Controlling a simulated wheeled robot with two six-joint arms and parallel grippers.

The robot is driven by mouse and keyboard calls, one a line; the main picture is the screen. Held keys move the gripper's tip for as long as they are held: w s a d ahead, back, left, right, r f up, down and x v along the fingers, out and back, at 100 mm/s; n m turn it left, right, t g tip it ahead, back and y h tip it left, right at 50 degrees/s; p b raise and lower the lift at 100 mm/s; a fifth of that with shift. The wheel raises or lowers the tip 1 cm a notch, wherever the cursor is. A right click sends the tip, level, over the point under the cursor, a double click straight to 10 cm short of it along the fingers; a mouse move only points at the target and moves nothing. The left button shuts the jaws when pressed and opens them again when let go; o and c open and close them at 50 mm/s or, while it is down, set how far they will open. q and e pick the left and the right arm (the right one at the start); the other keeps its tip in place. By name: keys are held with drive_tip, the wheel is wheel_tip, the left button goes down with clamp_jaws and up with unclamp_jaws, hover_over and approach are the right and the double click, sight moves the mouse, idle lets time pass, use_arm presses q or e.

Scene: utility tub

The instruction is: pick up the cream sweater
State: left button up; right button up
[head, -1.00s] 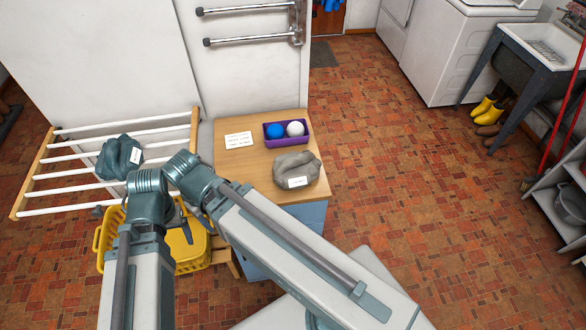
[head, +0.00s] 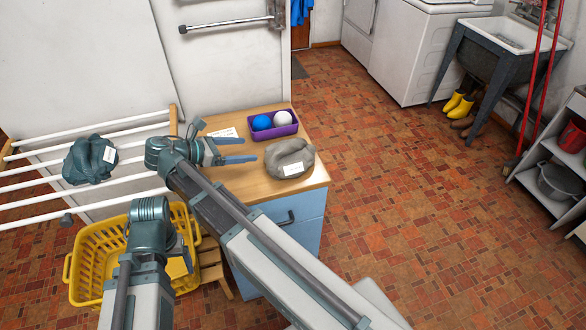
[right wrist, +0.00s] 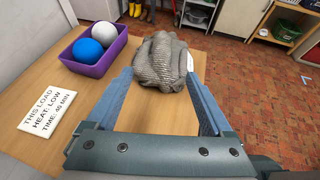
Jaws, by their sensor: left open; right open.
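A grey-beige knitted bundle (head: 289,157) with a white label lies on the wooden cabinet top; it looks more grey than cream, and its label is too small to read. It also shows in the right wrist view (right wrist: 162,60), just beyond the fingers. My right gripper (head: 250,150) is open and empty, pointing at the bundle from the left. In the right wrist view its fingertips (right wrist: 158,80) stand apart, with the bundle near and ahead of the gap. My left gripper (head: 184,257) is over the yellow basket, its fingers mostly hidden.
A purple tray (head: 280,131) with a blue and a white ball stands behind the bundle. A printed card (right wrist: 47,108) lies left of it. A teal folded garment (head: 90,160) rests on the white drying rack (head: 30,187). The yellow basket (head: 85,292) is on the floor.

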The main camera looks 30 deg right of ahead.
sight(279, 148)
drive_tip(key=b+x, duration=0.3)
drive_tip(key=x, duration=0.4)
drive_tip(key=shift+d, duration=0.4)
drive_tip(key=shift+d+f, duration=0.15)
drive_tip(key=shift+d, duration=0.4)
drive_tip(key=shift+s+d+f+b, duration=0.15)
drive_tip(key=shift+d+f+b, duration=0.2)
drive_tip(key=shift+d+b, duration=0.15)
drive_tip(key=b+x, duration=0.1)
drive_tip(key=x, duration=0.3)
drive_tip(key=shift+s+b, duration=0.15)
drive_tip(key=shift+b, duration=0.2)
clamp_jaws()
drive_tip(key=shift+r, duration=0.1)
